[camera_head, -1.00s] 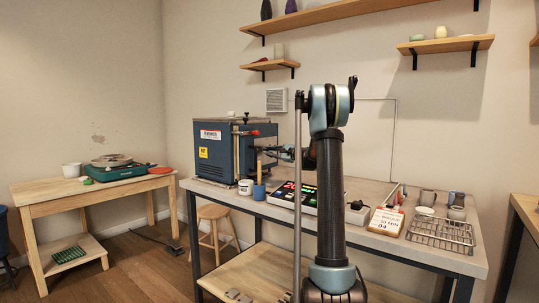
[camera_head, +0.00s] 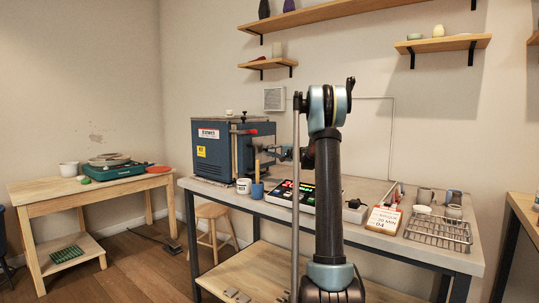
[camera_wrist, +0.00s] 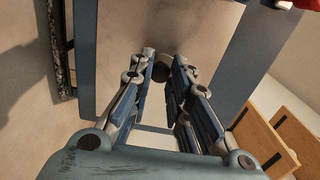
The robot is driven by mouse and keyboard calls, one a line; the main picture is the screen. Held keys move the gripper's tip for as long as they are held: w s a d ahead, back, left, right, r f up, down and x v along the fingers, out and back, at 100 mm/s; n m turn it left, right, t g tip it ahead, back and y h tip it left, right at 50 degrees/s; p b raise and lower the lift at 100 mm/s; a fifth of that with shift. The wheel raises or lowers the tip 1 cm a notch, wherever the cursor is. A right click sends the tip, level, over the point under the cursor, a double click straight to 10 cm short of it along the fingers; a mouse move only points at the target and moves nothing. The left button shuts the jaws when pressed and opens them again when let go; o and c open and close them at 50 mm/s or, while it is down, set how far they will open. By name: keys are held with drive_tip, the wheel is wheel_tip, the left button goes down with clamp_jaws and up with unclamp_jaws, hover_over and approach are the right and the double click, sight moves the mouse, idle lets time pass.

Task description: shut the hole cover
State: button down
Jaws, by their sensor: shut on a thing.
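The blue kiln (camera_head: 215,150) stands at the left end of the workbench. My gripper (camera_head: 262,149) reaches leftward to the kiln's right-hand side, partly hidden by my arm. In the wrist view my gripper (camera_wrist: 164,66) has its fingers closed together at the tips around a small dark round piece, which looks like the hole cover (camera_wrist: 162,73). Blue kiln panels show on both sides of the fingers. The hole itself is hidden, and I cannot tell how the cover sits over it.
A white mug (camera_head: 244,186) and a blue cup (camera_head: 257,191) stand in front of the kiln. A red-tipped handle (camera_head: 245,132) sticks out from the kiln.

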drive_tip(key=shift+s+f, duration=0.1)
drive_tip(key=shift+f, duration=0.05)
drive_tip(key=c, duration=1.5)
unclamp_jaws()
drive_tip(key=shift+s+d, duration=0.15)
drive_tip(key=shift+d, duration=0.1)
drive_tip(key=v, duration=1.1)
drive_tip(key=shift+d, duration=0.1)
